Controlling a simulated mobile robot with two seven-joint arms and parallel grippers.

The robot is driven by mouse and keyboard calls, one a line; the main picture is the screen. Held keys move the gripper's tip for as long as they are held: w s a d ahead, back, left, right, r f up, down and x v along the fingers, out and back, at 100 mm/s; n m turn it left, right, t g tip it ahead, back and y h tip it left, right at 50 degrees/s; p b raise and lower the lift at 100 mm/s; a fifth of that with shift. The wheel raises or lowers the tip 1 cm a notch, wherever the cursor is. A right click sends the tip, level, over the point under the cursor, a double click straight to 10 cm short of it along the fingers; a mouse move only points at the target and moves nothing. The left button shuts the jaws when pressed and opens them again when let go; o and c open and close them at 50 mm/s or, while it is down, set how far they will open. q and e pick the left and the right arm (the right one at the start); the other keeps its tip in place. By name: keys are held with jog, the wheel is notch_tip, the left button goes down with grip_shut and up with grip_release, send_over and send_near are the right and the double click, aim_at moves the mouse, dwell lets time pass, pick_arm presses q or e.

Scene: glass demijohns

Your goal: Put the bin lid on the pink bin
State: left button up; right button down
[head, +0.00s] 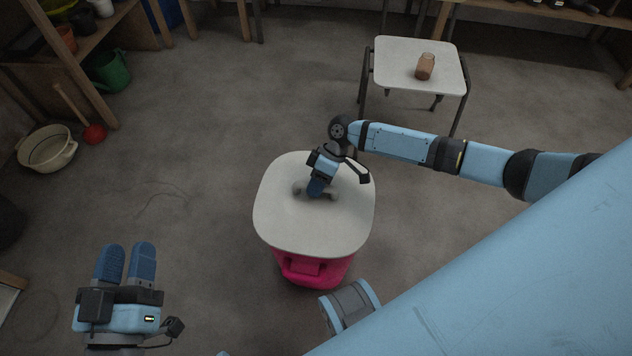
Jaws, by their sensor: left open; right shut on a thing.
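The pale grey bin lid (312,232) is over the pink bin (318,272) in the middle of the head view. It covers the top of the bin, and the pink front wall shows below its near edge. I cannot tell whether the lid touches the rim or hangs just above it. My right gripper (317,189) comes down from above and is shut on the lid's grey handle, which shows at both sides of the fingers. My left gripper (126,250) is open and empty at the lower left, well apart from the bin.
A small white-topped table (396,68) with a brownish jar (425,67) stands behind at the right. A cream basin (47,150), a red plunger (95,133), a green watering can (110,70) and a wooden shelf are at the left. Floor around the bin is mostly clear.

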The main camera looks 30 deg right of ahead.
dwell(0.6)
jog(key=shift+p, duration=0.3)
jog(key=shift+f, duration=0.1)
dwell(0.5)
dwell(0.5)
jog(key=shift+f, duration=0.4)
jog(key=shift+f, duration=0.45)
dwell(1.1)
jog(key=c, duration=0.6)
grip_release()
jog(key=shift+s, duration=0.1)
